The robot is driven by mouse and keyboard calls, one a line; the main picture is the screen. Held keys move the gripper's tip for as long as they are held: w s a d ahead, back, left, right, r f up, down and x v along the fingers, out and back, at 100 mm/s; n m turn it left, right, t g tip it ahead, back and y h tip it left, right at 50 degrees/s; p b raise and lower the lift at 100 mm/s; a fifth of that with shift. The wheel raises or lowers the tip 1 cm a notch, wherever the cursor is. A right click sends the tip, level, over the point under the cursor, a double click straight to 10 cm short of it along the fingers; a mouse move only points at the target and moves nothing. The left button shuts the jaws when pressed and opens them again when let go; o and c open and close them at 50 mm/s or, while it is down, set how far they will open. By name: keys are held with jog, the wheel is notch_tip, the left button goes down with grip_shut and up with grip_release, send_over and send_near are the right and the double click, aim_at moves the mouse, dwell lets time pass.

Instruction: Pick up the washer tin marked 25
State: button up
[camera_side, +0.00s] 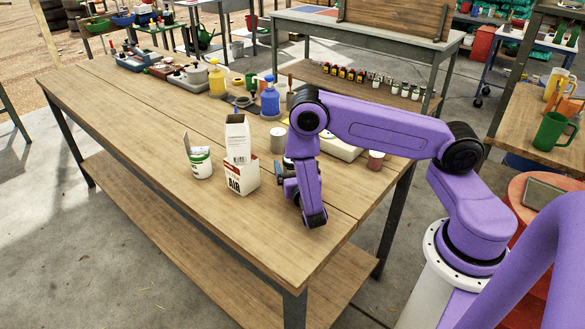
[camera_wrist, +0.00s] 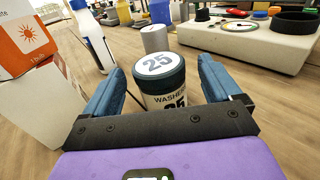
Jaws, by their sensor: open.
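The washer tin marked 25 (camera_wrist: 163,80) stands upright in the wrist view, with a white top, a dark green band and a pale label. My gripper (camera_wrist: 161,65) is open, with one blue finger on each side of the tin. A gap shows between the tin and each finger, so nothing is gripped. In the side view my gripper (camera_side: 284,176) is low over the near part of the workbench (camera_side: 225,225). There the tin is mostly or wholly hidden by my arm and gripper.
Two stacked cartons (camera_side: 240,175) stand left of my gripper, beside a white-and-green tin (camera_side: 200,163). A plain grey can (camera_wrist: 155,38) stands just behind the marked tin. A pale device with knobs (camera_wrist: 245,42) is behind right; a blue bottle (camera_side: 270,98) stands farther back. The bench front is clear.

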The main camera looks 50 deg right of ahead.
jog(key=shift+x, duration=1.05)
jog(key=c, duration=1.1)
jog(key=shift+c, duration=0.2)
jog(key=shift+r, duration=0.15)
